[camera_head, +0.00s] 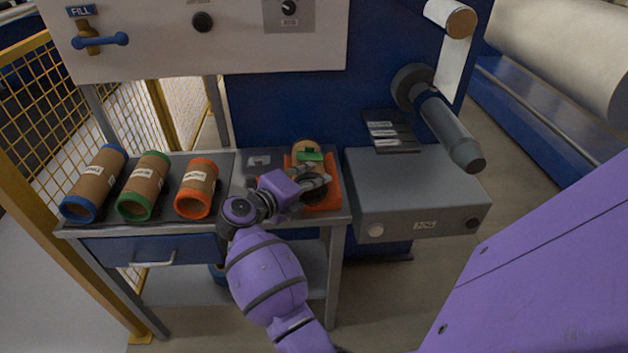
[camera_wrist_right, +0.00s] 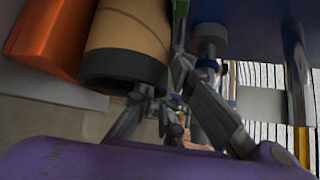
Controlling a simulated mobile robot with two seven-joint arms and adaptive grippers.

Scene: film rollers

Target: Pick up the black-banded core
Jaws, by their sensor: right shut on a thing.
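The black-banded core is a brown tube lying on an orange tray (camera_head: 331,196) on the bench. In the head view its brown far end (camera_head: 303,145) shows behind my gripper, and its black near end is partly covered by the fingers. My right gripper (camera_head: 318,180) reaches in from the front left and is shut on the core. In the right wrist view the black-banded core (camera_wrist_right: 130,35) fills the upper left, with a finger against its black end band. A small green piece shows by the core; I cannot tell what it is. My left gripper is not in view.
Blue-banded (camera_head: 95,184), green-banded (camera_head: 143,186) and orange-banded (camera_head: 196,189) cores lie left on the bench. A grey machine box (camera_head: 415,190) with a grey roller (camera_head: 450,130) stands right. A panel with a blue lever (camera_head: 100,39) hangs above; a yellow fence is left.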

